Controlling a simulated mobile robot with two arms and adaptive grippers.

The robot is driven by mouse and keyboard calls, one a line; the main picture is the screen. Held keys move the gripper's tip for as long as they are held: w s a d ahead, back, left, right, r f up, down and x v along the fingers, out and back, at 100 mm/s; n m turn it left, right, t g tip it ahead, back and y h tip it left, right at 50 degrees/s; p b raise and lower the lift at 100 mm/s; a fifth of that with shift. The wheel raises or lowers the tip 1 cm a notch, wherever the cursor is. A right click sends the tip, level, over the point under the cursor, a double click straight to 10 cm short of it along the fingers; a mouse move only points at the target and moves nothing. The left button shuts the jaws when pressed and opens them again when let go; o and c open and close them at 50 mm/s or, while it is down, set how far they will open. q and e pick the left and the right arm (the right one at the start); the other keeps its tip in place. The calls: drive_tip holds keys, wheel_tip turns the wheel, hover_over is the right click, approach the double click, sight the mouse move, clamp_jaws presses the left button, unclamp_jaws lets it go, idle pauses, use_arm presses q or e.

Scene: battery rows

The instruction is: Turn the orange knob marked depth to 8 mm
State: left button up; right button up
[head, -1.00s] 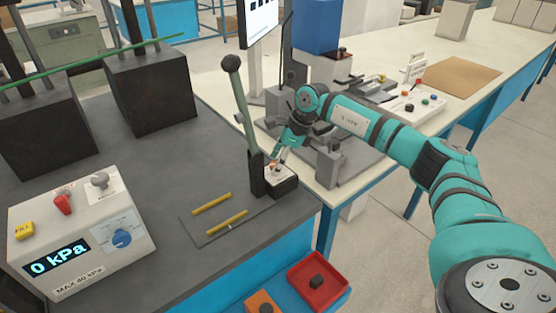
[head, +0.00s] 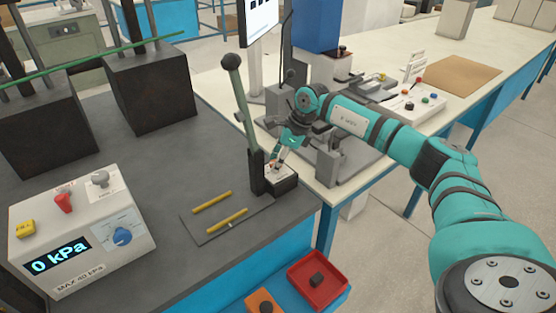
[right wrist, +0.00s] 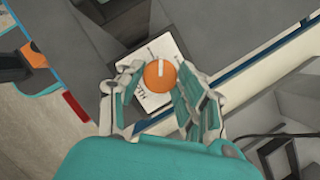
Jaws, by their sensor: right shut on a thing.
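The orange knob (right wrist: 160,76) shows between my right gripper's fingers in the right wrist view. It is round, with a pale pointer line, and sits on a white printed plate (right wrist: 157,50). The lettering is too small and partly covered to read the setting. My right gripper (right wrist: 158,84) is shut on the knob, with a finger on each side. In the head view my right gripper (head: 277,162) reaches down to the small dark block (head: 283,185) beside the lever. My left gripper is not in view.
A tall lever (head: 241,100) with a black ball stands just left of the block. Two yellow rods (head: 227,221) lie on a dark plate. A pressure box (head: 80,235) reading 0 kPa stands at left. A red tray (head: 318,280) is below the bench edge.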

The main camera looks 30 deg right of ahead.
drive_tip(key=m+t, duration=0.1)
drive_tip(key=m, duration=0.2)
drive_tip(key=shift+r+h, duration=0.1)
drive_tip(key=shift+h, duration=0.3)
drive_tip(key=m+h, duration=0.1)
drive_tip(key=m, duration=0.1)
drive_tip(key=shift+a+m, duration=0.1)
drive_tip(key=shift+m, duration=0.2)
drive_tip(key=m+h+b, duration=0.1)
drive_tip(key=m, duration=0.2)
drive_tip(key=shift+a+t, duration=0.1)
drive_tip(key=shift+t, duration=0.2)
drive_tip(key=shift+m+h+b, duration=0.45)
drive_tip(key=shift+m+h, duration=0.15)
drive_tip(key=shift+m, duration=0.8)
drive_tip(key=o, duration=1.1)
drive_tip(key=shift+s, duration=0.1)
